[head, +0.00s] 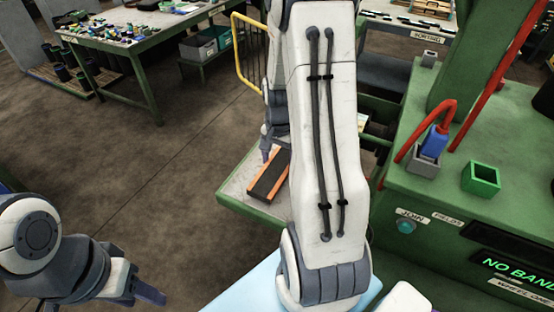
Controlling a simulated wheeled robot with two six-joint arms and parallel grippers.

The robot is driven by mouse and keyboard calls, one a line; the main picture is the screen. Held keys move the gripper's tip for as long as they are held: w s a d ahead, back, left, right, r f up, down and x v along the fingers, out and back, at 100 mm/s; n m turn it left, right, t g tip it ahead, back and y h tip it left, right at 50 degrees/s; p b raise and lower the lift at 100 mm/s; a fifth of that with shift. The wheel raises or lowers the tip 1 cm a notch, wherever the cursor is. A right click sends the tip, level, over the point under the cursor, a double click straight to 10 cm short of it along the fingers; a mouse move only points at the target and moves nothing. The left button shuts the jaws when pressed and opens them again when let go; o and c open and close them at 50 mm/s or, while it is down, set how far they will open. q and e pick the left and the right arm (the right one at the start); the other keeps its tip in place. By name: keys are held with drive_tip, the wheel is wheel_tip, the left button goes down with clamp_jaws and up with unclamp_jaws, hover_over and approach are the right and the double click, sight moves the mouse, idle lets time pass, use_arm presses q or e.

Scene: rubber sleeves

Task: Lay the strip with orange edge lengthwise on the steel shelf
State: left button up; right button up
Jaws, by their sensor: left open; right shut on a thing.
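The dark strip with orange edge (268,176) is at the grey-topped, green-edged shelf (236,190), slanting from lower left to upper right. I cannot tell whether it rests fully on the surface. My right gripper (266,153) is at the strip's far end, shut on it; the contact is small and partly hidden. My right arm covers the middle of the view and hides the shelf's right part. My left gripper (148,292) is open and empty at the lower left, well apart from the strip.
A green machine (450,220) stands at the right, with a grey socket holding a blue plug (434,142) and a green square holder (481,179). A light blue surface (240,290) is at the bottom. A yellow rail (238,50) stands behind. The floor at left is clear.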

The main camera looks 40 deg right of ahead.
drive_tip(key=shift+f, duration=0.3)
drive_tip(key=o, duration=1.1)
drive_tip(key=shift+o, duration=0.2)
drive_tip(key=shift+r, duration=0.1)
wheel_tip(320, 180, up, 10)
drive_tip(key=b, duration=0.1)
drive_tip(key=s+a+r+n, duration=0.1)
drive_tip(key=a+n, duration=0.4)
drive_tip(key=a, duration=0.5)
drive_tip(key=s+a+r+n, duration=0.15)
drive_tip(key=a+n, duration=0.35)
drive_tip(key=a, duration=0.5)
drive_tip(key=s+a+f+n+y, duration=0.1)
drive_tip(key=s+a+n, duration=1)
drive_tip(key=s, duration=0.2)
